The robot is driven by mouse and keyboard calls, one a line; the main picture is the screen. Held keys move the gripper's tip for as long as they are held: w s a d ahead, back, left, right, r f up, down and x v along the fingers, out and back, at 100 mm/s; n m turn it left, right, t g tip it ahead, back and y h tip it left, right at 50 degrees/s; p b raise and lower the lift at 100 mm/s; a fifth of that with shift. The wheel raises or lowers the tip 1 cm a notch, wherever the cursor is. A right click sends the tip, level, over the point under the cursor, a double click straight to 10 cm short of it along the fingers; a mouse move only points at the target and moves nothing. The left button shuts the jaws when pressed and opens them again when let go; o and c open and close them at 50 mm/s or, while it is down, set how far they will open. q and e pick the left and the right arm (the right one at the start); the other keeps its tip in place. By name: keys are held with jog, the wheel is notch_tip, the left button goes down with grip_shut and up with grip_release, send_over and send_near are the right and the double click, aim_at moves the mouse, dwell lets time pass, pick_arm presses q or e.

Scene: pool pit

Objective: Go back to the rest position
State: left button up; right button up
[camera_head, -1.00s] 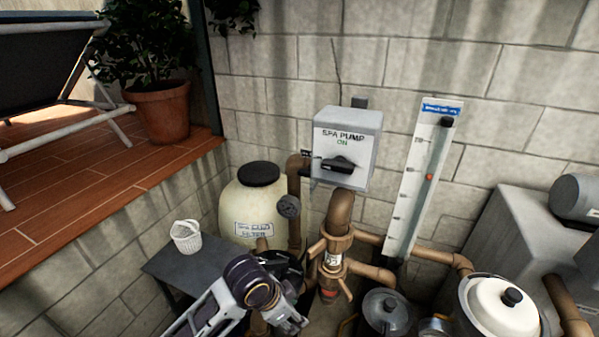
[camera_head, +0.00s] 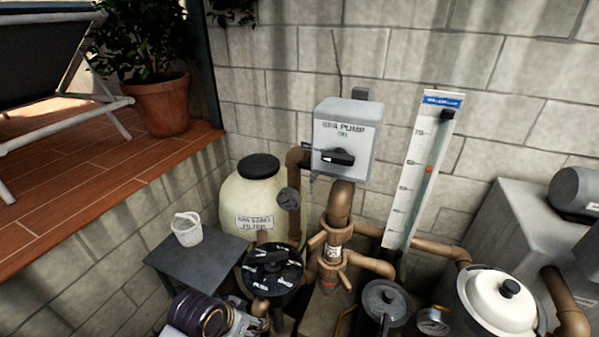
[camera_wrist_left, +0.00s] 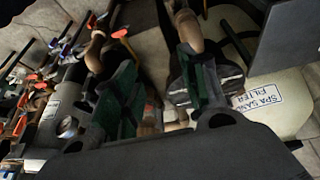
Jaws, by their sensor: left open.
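My left gripper shows in the left wrist view (camera_wrist_left: 160,88), with its two dark green-padded fingers spread apart and nothing held between them. Behind the fingers lie brown pipes and the cream filter tank. In the head view only part of my left arm shows at the bottom edge, in front of the black multiport valve (camera_head: 273,270) and below the small grey table (camera_head: 205,262). The fingertips are not clear there. My right gripper is in neither view.
The cream spa sand filter (camera_head: 255,205) stands behind the valve. A white basket (camera_head: 187,229) sits on the grey table. The spa pump switch box (camera_head: 347,135) and a flow gauge (camera_head: 422,170) are on the block wall. Brown pipes (camera_head: 339,205) and a white-lidded pot (camera_head: 500,305) crowd the right.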

pick_arm(q)
jog(key=shift+s+a+f+n+y, duration=1.4)
jog(key=shift+s+a, duration=1.15)
jog(key=shift+a, duration=2.05)
notch_tip(320, 180, down, 34)
jog(key=s+g+b, duration=0.1)
jog(key=s+b, duration=0.1)
jog(key=s+a+f+g+b, duration=0.1)
jog(key=s+a+f, duration=0.1)
jog(key=s+f, duration=0.9)
jog(key=s+a+f+b, duration=0.1)
jog(key=s+a+f, duration=0.1)
jog(key=s+f, duration=0.9)
jog(key=shift+s+f+g, duration=0.25)
jog(key=shift+s+g, duration=0.15)
jog(key=shift+s, duration=0.1)
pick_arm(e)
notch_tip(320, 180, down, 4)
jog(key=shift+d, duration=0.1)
